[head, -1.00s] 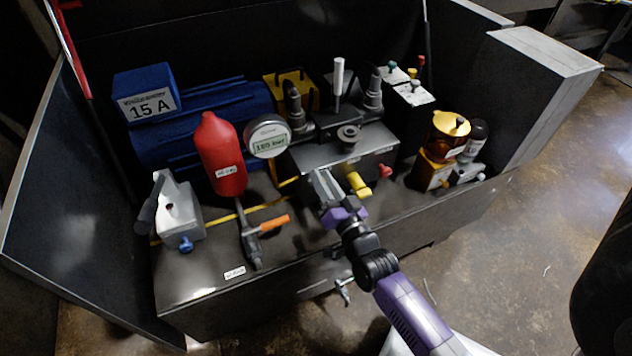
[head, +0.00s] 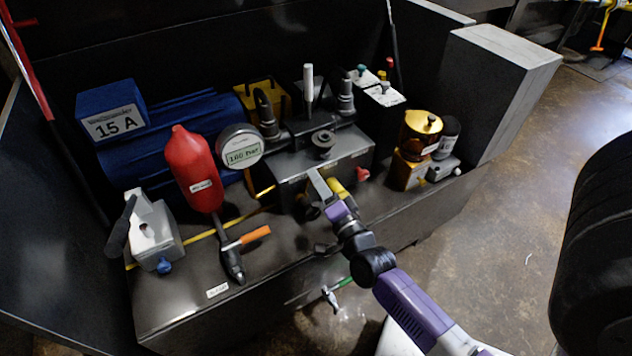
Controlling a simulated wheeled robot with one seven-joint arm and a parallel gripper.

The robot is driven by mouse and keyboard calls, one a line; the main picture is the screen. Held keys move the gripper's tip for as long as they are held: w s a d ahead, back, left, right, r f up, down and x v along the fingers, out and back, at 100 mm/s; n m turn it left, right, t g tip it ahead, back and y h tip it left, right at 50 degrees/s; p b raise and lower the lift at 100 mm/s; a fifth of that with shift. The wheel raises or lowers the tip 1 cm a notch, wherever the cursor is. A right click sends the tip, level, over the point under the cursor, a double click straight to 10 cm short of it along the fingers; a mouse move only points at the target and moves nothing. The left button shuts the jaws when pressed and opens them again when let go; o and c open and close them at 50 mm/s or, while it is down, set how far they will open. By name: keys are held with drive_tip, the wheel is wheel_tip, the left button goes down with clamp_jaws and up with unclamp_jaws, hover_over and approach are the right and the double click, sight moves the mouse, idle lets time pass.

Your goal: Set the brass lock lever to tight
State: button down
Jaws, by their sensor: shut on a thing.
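I cannot make out a clear brass lock lever. A yellow, brass-coloured handle (head: 338,188) sticks out of the front of the grey valve block (head: 359,154), beside a red knob. It is partly hidden by my gripper. My gripper (head: 318,184), with a purple body, comes up from the lower right and reaches the front of the block. Its fingers look closed, right beside the yellow handle. The thing held between them is too small and hidden to tell.
A gauge (head: 240,148), a red bottle (head: 195,170) and a blue motor housing (head: 110,112) stand left of the block. An orange-levered tool (head: 245,242) lies in front. A gold-topped unit (head: 420,133) stands right. The bin's dark walls surround them.

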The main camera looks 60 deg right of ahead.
drive_tip(key=shift+w+a+f, duration=0.1)
drive_tip(key=shift+a+f, duration=0.25)
drive_tip(key=shift+f, duration=0.1)
drive_tip(key=c, duration=1.3)
unclamp_jaws()
drive_tip(key=shift+c, duration=0.2)
drive_tip(key=shift+o, duration=0.2)
drive_tip(key=shift+d+r, duration=0.1)
drive_tip(key=shift+r, duration=0.1)
drive_tip(key=p+v, duration=0.1)
drive_tip(key=v, duration=0.6)
drive_tip(key=shift+s+a, duration=0.2)
drive_tip(key=shift+s, duration=0.15)
